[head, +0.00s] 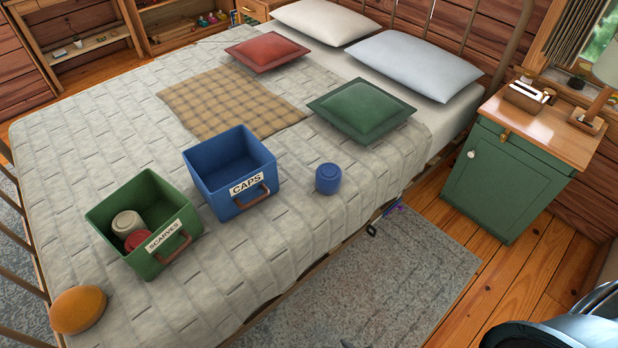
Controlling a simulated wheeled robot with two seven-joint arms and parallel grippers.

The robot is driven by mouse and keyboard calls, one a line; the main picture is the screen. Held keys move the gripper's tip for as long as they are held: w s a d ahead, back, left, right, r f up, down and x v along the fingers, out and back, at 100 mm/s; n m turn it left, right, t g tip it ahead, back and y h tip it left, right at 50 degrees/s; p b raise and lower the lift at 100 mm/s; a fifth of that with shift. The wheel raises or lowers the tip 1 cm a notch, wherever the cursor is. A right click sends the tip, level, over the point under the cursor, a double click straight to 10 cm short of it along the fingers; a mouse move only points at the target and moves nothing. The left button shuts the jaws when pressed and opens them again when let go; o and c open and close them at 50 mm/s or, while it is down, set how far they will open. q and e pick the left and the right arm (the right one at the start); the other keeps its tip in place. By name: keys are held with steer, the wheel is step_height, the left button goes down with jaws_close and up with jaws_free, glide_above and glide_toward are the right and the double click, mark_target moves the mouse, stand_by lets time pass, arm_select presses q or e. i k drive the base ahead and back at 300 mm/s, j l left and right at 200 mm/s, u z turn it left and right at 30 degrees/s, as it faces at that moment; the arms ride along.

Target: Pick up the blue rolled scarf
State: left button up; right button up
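The blue rolled scarf (328,179) stands on the quilt near the bed's right edge, right of the blue box. It is a short, upright roll and nothing touches it. The green box labelled SCARVES (112,238) holds a cream roll (128,223) and a red roll (138,240). The blue box labelled CAPS (205,183) stands beside it; the part of its inside that shows looks empty. Neither of my grippers is in view; only a dark part, likely mine, shows at the lower right corner.
An orange cap-like thing (78,309) lies at the bed's near left corner. A green cushion (361,110) lies behind the scarf. A green nightstand (506,178) stands right of the bed. A grey rug (400,285) and open floor lie between. Small things lie by the bed's edge.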

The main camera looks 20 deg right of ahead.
mark_target(328, 176)
steer(key=i+l+u, duration=0.3)
steer(key=l, duration=0.8)
steer(key=i+l+u, duration=0.3)
steer(key=l, duration=0.85)
steer(key=l+u, duration=0.3)
steer(key=l, duration=0.9)
